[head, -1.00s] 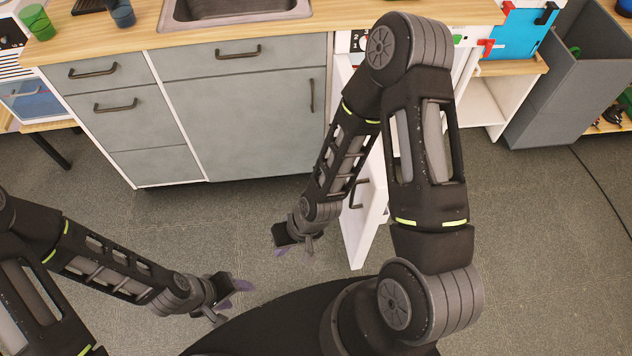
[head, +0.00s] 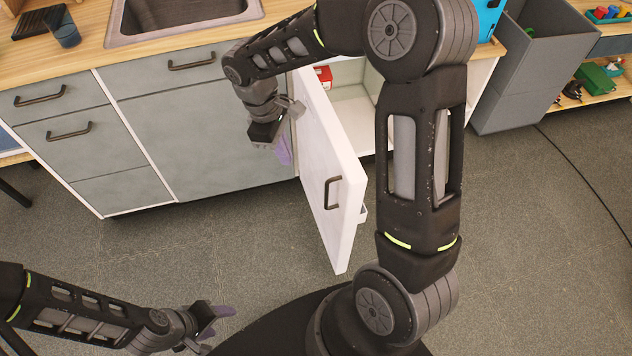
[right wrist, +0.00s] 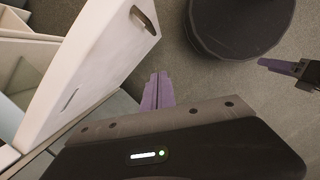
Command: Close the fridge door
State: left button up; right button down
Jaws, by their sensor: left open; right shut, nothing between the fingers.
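The white fridge door (head: 325,155) stands wide open, jutting from the cabinet front towards me. Its dark handle (head: 333,192) is on the left face, near the free end. The fridge's pale interior (head: 352,112) shows to the right of the door, partly hidden by my right arm. My right gripper (head: 284,150) is shut and empty, left of the door's outer face near its hinge end. In the right wrist view the purple fingertips (right wrist: 158,88) are together beside the door (right wrist: 95,75); I cannot tell if they touch it. My left gripper (head: 218,318) is open and empty, low above the floor.
Grey drawers and cabinet (head: 200,130) stand left of the door, under a wooden counter with a sink (head: 185,15). A red item (head: 323,75) is inside the fridge. A grey bin (head: 530,75) stands at the right. The floor (head: 500,260) around the door is largely clear.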

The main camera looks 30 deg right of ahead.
jog(key=shift+s+d+r, duration=0.2)
jog(key=shift+d+r, duration=0.1)
jog(key=shift+d, duration=0.05)
jog(key=s+d+f+p, duration=0.1)
jog(key=s+d+f, duration=0.3)
jog(key=f, duration=0.5)
jog(key=shift+s+f, duration=0.4)
jog(key=shift+s, duration=0.05)
jog(key=shift+s+d, duration=0.1)
jog(key=shift+d, duration=0.1)
